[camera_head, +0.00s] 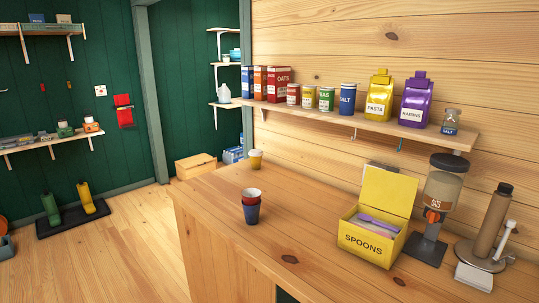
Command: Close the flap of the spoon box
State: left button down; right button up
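The yellow spoon box (362,245), marked SPOONS, stands upright on the wooden counter at the right of the head view. Its yellow flap (388,192) is open and stands up at the back of the box. Light purple spoons (378,223) show inside, with something white beside them; the lower part of the contents is hidden by the front wall. Neither of my grippers is in view.
An oats dispenser (437,205) stands close right of the box. A loaded shelf (380,127) hangs above.

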aim_at(389, 191)
jog(key=z, duration=0.65)
jog(key=j+z, duration=0.1)
jog(key=z, duration=0.25)
jog(key=i+j+z, duration=0.15)
jog(key=z, duration=0.15)
jog(key=j+z, duration=0.1)
jog(key=z, duration=0.25)
jog(key=i+j, duration=0.1)
jog(key=j, duration=0.8)
jog(key=i+j, duration=0.15)
jog(key=j, duration=0.3)
jog(key=k+j, duration=0.35)
jog(key=j, duration=0.45)
jog(key=i+j, duration=0.1)
jog(key=j, duration=0.4)
jog(key=j+z, duration=0.6)
jog(key=z, duration=0.15)
